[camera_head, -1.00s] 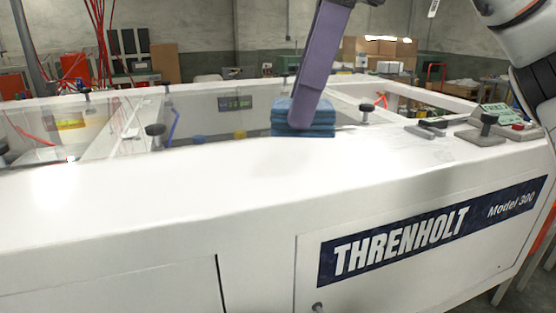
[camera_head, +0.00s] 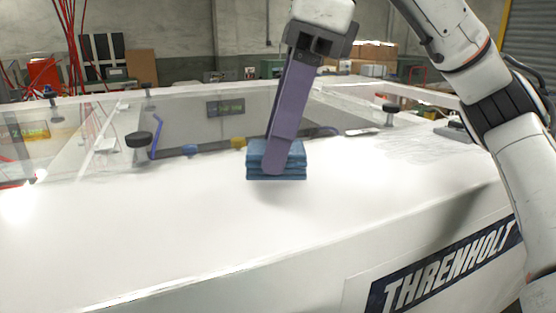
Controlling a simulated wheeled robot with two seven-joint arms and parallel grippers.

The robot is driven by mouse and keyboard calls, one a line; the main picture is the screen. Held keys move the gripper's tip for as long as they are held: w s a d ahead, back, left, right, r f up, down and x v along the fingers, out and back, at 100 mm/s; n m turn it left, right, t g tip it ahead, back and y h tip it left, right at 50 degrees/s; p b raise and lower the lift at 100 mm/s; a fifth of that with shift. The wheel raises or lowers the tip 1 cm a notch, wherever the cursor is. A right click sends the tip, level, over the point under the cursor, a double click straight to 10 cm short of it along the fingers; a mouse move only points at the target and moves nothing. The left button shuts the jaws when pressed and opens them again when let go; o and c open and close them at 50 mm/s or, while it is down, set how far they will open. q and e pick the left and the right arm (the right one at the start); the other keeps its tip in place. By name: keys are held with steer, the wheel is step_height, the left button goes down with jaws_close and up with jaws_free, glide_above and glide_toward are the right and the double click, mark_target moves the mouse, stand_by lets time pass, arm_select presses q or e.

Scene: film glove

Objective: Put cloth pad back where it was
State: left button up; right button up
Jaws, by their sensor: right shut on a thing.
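The cloth pad (camera_head: 258,172) is a folded blue stack of several layers. It is at the middle of the view, over the white top of the machine (camera_head: 180,220). My right gripper (camera_head: 277,165) comes down from above with long purple fingers and is shut on the pad. The near finger covers part of the pad's front. I cannot tell whether the pad touches the white top or hangs just above it. My left gripper is not in view.
A clear cover (camera_head: 205,120) spans the machine's recess behind the pad. A black knob (camera_head: 139,140) stands left of the pad, another knob (camera_head: 389,108) at the right. The white top in front and to the left is bare.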

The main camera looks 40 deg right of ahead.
steer(key=shift+f, duration=1.3)
steer(key=o, duration=0.9)
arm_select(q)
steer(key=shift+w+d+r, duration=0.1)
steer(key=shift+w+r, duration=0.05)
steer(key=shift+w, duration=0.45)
arm_select(e)
steer(key=shift+o, duration=0.2)
steer(key=shift+r, duration=0.1)
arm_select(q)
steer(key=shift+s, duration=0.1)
